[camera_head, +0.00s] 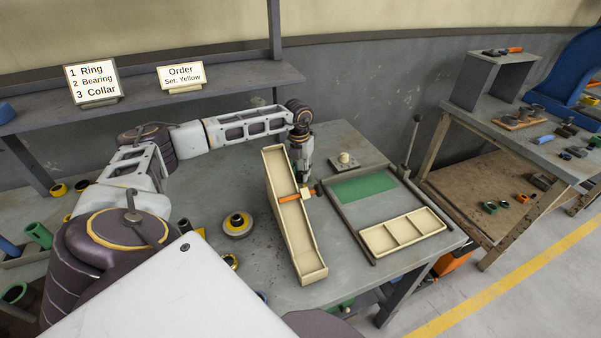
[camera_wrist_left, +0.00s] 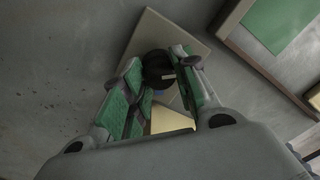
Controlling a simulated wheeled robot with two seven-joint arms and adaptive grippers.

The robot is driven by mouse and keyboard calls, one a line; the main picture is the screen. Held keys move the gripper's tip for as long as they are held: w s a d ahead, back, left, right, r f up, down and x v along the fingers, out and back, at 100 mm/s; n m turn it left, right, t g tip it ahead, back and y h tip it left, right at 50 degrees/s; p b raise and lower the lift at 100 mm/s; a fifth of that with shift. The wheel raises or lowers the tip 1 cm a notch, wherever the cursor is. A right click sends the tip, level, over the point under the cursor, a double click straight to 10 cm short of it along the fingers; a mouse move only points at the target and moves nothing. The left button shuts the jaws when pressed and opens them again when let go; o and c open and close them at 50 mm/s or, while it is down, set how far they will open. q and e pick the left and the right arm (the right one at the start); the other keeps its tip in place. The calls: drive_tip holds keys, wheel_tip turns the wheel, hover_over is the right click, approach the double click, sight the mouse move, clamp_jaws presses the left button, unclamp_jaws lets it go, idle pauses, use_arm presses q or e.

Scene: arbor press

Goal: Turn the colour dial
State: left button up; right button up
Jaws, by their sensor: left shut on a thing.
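The colour dial (camera_wrist_left: 157,68) is a dark round knob with a pale pointer line, on a square beige plate (camera_wrist_left: 150,32) in the left wrist view. A small blue patch shows beside the knob. My left gripper (camera_wrist_left: 158,82) has its green-padded fingers closed on the knob's two sides. In the head view the left gripper (camera_head: 305,178) points down at the far right side of the sloped cream chute (camera_head: 314,262); the dial cannot be made out clearly there. A sign (camera_head: 182,76) reads "Order, Set: Yellow". My right gripper is not in view.
An orange bar (camera_head: 289,198) crosses the chute close to the left gripper. To the right are a small fixture (camera_head: 344,161), a green mat (camera_head: 364,188) and a cream divided tray (camera_head: 402,232). A yellow-and-grey round part (camera_head: 237,224) lies left of the chute.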

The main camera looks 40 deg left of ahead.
use_arm(q)
drive_tip(key=m, duration=0.3)
drive_tip(key=shift+m, duration=0.7)
drive_tip(key=shift+a+m+b, duration=0.1)
drive_tip(key=shift+m+b, duration=0.25)
drive_tip(key=shift+m, duration=1.25)
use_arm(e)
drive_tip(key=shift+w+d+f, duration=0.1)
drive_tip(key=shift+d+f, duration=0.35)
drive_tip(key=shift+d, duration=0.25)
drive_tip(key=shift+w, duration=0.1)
